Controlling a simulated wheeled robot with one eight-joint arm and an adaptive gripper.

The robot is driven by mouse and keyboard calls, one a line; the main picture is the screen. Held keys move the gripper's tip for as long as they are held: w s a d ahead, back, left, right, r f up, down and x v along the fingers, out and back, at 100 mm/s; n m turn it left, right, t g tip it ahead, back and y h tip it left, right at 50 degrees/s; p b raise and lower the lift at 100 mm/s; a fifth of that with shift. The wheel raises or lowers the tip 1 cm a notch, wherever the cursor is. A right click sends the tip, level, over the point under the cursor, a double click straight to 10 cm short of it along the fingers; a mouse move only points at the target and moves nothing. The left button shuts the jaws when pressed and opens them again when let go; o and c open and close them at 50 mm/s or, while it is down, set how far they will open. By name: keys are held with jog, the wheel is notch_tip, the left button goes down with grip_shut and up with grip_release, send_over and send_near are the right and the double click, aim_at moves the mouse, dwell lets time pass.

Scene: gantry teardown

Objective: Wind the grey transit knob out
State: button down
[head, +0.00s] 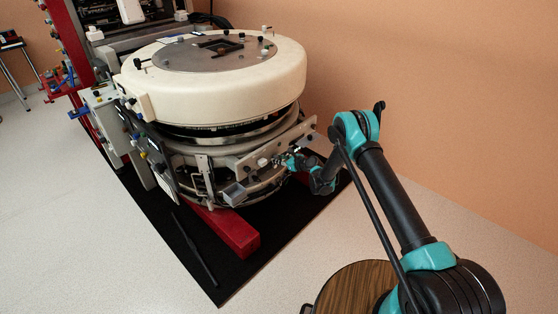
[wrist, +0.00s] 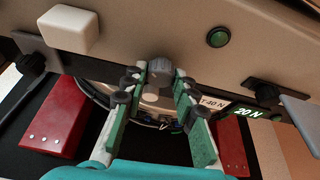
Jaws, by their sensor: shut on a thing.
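The grey transit knob (wrist: 160,70) sticks out from the lower edge of a pale panel (wrist: 155,35) in the wrist view. My gripper (wrist: 162,84) has one green-padded finger on each side of it and is shut on it near the fingertips. In the head view my gripper (head: 284,162) reaches the front plate (head: 262,157) of the round gantry (head: 215,85) from the right. The knob is too small there to make out. How far it is wound out cannot be told.
A white block (wrist: 68,29), a green button (wrist: 218,37) and dark knobs sit around the panel. Red beams (head: 232,232) lie under the gantry on a black mat (head: 221,287).

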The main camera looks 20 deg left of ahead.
jog(key=n+t, duration=0.1)
jog(key=n, duration=0.1)
jog(key=n+t, duration=0.1)
jog(key=n, duration=0.1)
jog(key=n+t, duration=0.1)
jog(key=n, duration=0.1)
jog(key=shift+s+f+t+h, duration=0.1)
jog(key=shift+s+t+h, duration=0.15)
jog(key=shift+t+h, duration=0.15)
dwell(0.4)
jog(key=c, duration=1.2)
grip_release()
notch_tip(320, 180, up, 10)
jog(key=shift+r, duration=0.1)
